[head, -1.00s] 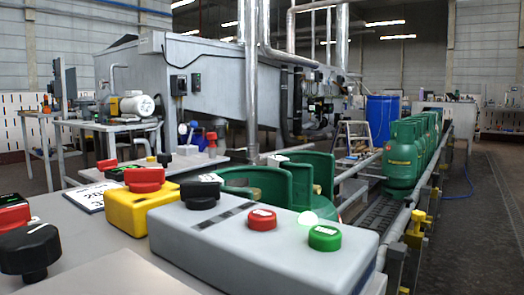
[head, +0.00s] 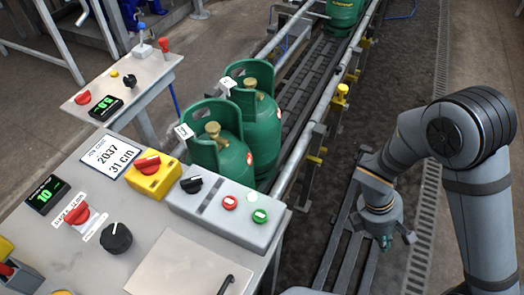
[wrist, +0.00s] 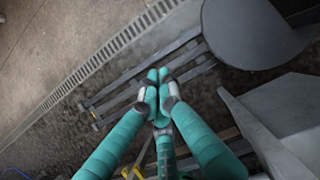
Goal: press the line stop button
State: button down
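A grey control box (head: 215,215) sits on the near console and carries a small red push button (head: 229,202) and a green push button (head: 259,216). A black rotary knob (head: 191,185) is at the box's left end. I cannot read which button is marked as the line stop. My gripper (head: 387,243) hangs at the right in the head view, apart from the box, past the conveyor rail, pointing down. In the wrist view my teal fingers (wrist: 158,78) come together at their tips with nothing between them. The buttons are not in the wrist view.
Green gas cylinders (head: 215,150) stand right behind the box, and the conveyor (head: 305,75) runs away beyond them. A yellow block with a red switch (head: 153,175) adjoins the box's left side. A red knob (head: 76,212) and a black knob (head: 116,238) are on the console.

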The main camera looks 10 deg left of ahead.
jog(key=d+r+n+h+p, duration=0.1)
jog(key=d+r+p, duration=0.4)
jog(key=r+p, duration=0.6)
jog(key=w+d+r+n+g+h+p, duration=0.1)
jog(key=d+r+p, duration=0.4)
jog(key=r+p, duration=0.6)
jog(key=d+r+n+g+h+p, duration=0.1)
jog(key=d+r+p, duration=0.4)
jog(key=r+p, duration=0.6)
jog(key=n+h+p, duration=0.1)
jog(key=n+p, duration=0.1)
jog(key=p, duration=0.1)
jog(key=shift+w+n, duration=0.3)
